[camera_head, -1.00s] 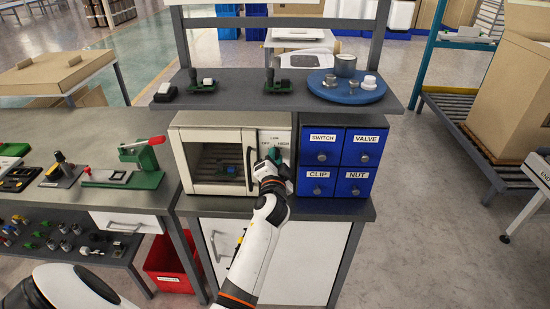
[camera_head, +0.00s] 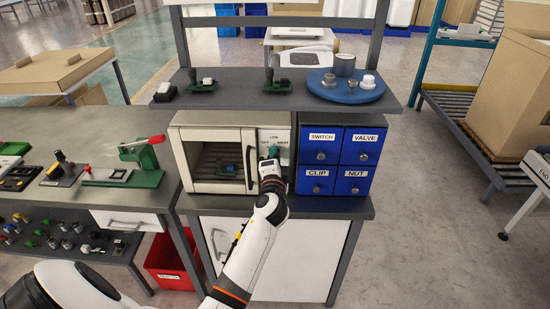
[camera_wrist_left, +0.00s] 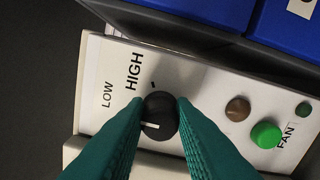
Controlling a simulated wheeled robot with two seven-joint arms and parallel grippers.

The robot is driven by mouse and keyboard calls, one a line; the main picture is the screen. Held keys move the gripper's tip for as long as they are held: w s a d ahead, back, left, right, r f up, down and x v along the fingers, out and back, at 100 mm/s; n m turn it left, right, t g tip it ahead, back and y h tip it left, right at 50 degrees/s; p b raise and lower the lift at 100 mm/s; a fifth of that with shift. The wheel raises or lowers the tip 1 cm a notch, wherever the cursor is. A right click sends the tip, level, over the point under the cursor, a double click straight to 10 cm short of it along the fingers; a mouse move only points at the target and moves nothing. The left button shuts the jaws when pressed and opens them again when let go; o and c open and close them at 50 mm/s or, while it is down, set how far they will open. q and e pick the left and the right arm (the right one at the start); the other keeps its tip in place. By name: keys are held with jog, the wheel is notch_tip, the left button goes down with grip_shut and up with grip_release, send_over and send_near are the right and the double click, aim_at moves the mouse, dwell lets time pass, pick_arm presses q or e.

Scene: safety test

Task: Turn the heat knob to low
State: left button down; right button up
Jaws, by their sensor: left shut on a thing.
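The heat knob (camera_wrist_left: 160,116) is black and round, on a light panel with the printed words LOW and HIGH. Its white pointer line lies on the left part of its face in the left wrist view, the side where LOW is printed. My left gripper (camera_wrist_left: 160,104) is shut on the knob, with one green finger on each side of it. In the head view my left gripper (camera_head: 271,152) is at the control panel (camera_head: 280,134) of a cream oven (camera_head: 212,186) and hides the knob there. My right gripper is not in view.
A green button (camera_wrist_left: 266,135) and a brown round part (camera_wrist_left: 238,109) sit beside the knob near the word FAN. Blue drawers (camera_head: 320,158) stand right of the oven. A shelf (camera_head: 230,99) with small parts and a blue round tray (camera_head: 346,94) hangs above.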

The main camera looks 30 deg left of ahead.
pick_arm(q)
jog(key=shift+a+r, duration=0.1)
jog(key=c, duration=1.5)
grip_release()
jog(key=o, duration=0.3)
jog(key=shift+a, duration=0.1)
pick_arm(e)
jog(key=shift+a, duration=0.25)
pick_arm(q)
jog(key=b+v, duration=0.2)
jog(key=v, duration=1)
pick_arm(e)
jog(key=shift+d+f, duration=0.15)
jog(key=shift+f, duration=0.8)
pick_arm(q)
jog(key=shift+w+f, duration=0.1)
jog(key=shift+f, duration=0.15)
